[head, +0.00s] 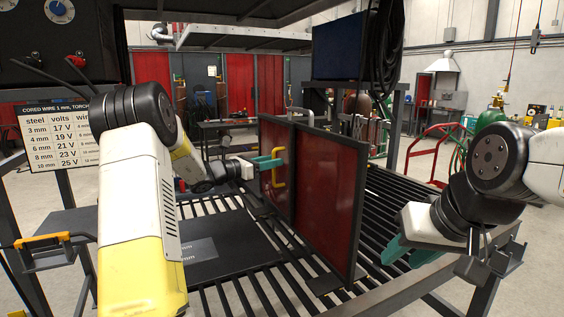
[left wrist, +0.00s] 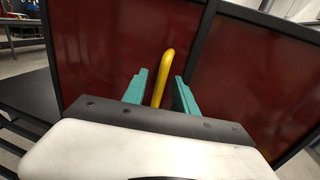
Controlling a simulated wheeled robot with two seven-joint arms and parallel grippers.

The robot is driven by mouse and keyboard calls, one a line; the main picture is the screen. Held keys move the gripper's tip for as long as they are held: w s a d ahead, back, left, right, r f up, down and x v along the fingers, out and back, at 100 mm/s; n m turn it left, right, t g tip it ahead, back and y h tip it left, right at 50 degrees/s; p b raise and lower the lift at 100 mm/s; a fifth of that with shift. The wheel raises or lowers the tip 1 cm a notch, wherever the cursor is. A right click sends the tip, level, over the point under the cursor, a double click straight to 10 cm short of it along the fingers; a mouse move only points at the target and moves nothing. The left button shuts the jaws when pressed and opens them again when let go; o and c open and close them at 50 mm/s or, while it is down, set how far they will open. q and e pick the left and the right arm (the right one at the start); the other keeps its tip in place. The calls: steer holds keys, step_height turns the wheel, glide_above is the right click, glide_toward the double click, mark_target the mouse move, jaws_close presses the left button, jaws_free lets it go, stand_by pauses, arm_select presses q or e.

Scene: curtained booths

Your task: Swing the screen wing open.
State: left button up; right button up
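The screen stands upright on the slatted table, with dark red panels in black frames. The wing (head: 268,188) with the yellow handle (head: 279,170) is the left, farther panel; the other panel (head: 327,197) is nearer, and a dark upright separates them. In the left wrist view the handle (left wrist: 167,65) stands between the teal fingers, with a gap on each side. My left gripper (head: 268,162) is open at the handle, apparently not clamped on it. My right gripper (head: 408,254) is open and empty, to the right of the screen and apart from it.
The slatted table (head: 240,290) has a dark plate (head: 195,235) lying on it, left of the screen. A settings sign (head: 58,135) is at left. Slats right of the screen look clear.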

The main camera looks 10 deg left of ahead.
arm_select(q)
steer(key=shift+w+d, duration=0.4)
steer(key=shift+d, duration=0.05)
steer(key=shift+c, duration=0.2)
jaws_close()
stand_by(1.0)
